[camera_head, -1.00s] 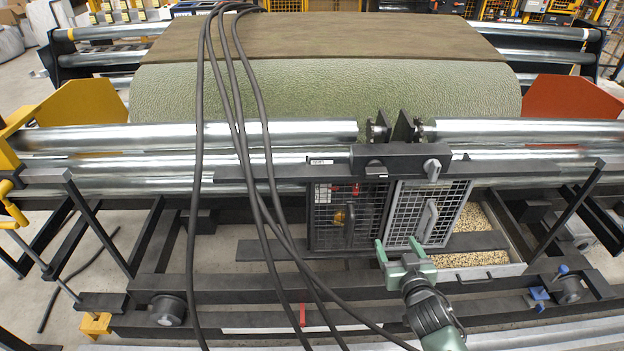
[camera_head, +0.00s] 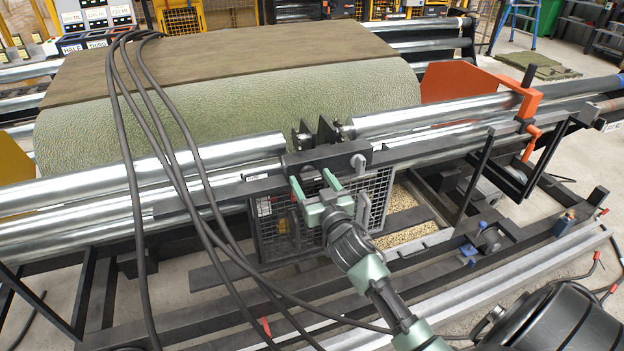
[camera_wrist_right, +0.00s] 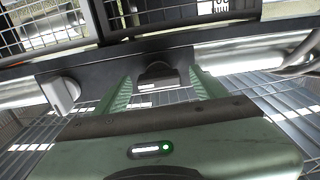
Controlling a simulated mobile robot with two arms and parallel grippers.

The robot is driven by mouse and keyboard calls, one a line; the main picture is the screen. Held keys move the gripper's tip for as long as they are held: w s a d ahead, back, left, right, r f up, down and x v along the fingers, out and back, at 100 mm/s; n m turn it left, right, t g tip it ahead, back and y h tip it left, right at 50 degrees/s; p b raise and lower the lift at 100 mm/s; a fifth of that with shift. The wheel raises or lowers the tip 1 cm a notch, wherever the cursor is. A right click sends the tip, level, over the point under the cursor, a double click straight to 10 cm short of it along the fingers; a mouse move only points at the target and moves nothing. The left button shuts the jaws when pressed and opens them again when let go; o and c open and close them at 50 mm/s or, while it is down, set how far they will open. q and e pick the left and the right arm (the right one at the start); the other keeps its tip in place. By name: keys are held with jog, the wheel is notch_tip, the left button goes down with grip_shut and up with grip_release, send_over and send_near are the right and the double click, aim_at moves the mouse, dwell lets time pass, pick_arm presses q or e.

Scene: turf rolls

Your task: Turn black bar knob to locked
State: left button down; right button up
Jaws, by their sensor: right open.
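The black bar knob (camera_wrist_right: 157,73) shows in the right wrist view on the dark bar (camera_wrist_right: 200,52), with a small white label beside it. My right gripper (camera_wrist_right: 160,82) is open, its two green fingers on either side of the knob in that view. I cannot tell whether the fingertips reach past the knob or touch it. In the head view my right gripper (camera_head: 313,179) is at the dark block under the roller gap and largely hides the knob. My left gripper is out of view.
A grey knob (camera_head: 357,162) sits just right of the gripper on the same block, also in the wrist view (camera_wrist_right: 61,94). Mesh guards (camera_head: 275,228) hang below. Several black cables (camera_head: 190,190) drape down at the left. Steel rollers (camera_head: 430,115) lie behind.

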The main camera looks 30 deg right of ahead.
jog(key=shift+d, duration=0.1)
jog(key=c, duration=1.4)
jog(key=shift+o, duration=0.2)
jog(key=shift+n, duration=0.3)
jog(key=n, duration=0.2)
jog(key=shift+n, duration=0.4)
jog(key=n+p, duration=0.1)
jog(key=n, duration=0.4)
jog(key=shift+n, duration=0.3)
jog(key=n, duration=0.4)
jog(key=shift+n+p, duration=0.3)
jog(key=shift+n, duration=2.1)
